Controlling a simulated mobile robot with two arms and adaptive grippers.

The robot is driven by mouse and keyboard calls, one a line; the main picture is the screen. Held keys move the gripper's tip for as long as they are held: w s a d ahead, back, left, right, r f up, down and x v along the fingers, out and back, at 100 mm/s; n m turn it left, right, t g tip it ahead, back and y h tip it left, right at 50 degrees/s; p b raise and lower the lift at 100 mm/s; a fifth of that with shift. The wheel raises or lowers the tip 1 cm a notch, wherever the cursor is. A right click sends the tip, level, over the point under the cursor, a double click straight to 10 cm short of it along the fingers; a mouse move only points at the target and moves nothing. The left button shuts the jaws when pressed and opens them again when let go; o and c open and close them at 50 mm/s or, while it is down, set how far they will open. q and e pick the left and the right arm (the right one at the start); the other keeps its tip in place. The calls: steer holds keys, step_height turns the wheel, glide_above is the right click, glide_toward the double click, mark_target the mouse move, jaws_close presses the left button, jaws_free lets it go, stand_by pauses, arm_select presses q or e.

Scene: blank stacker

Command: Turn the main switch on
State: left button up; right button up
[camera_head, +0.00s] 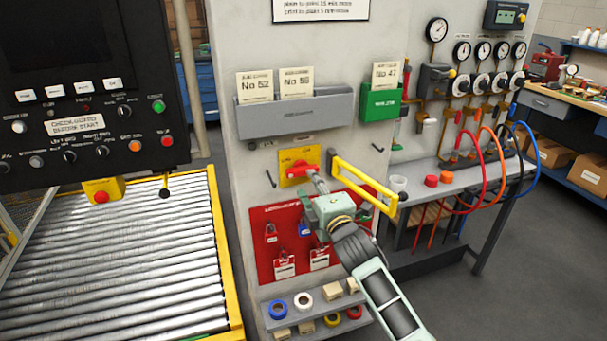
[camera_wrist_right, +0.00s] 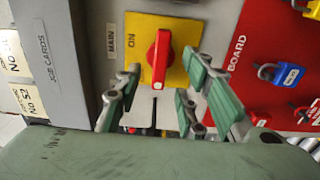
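The main switch is a red rotary handle (camera_head: 299,167) on a yellow plate (camera_head: 286,181) on the grey panel. In the right wrist view the red handle (camera_wrist_right: 160,58) lies lengthwise toward my gripper, and the plate (camera_wrist_right: 137,62) carries the word ON beside a MAIN label. In the head view the handle lies about level, with its right end near my fingers. My right gripper (camera_head: 314,178) is open; in its wrist view (camera_wrist_right: 160,78) the fingers stand apart on either side of the handle's near end. Contact cannot be told. My left gripper is not in view.
A yellow bar (camera_head: 362,187) sticks out just right of the switch, close to my right gripper. A red lockout board (camera_head: 262,222) with padlocks hangs below. A grey card holder (camera_head: 290,118) is above. A black control console (camera_head: 150,85) and roller conveyor (camera_head: 130,270) are left.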

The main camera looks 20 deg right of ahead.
mark_target(304, 173)
steer(key=shift+w+a, duration=0.2)
steer(key=shift+w, duration=2.6)
steer(key=shift+c, duration=0.5)
jaws_close()
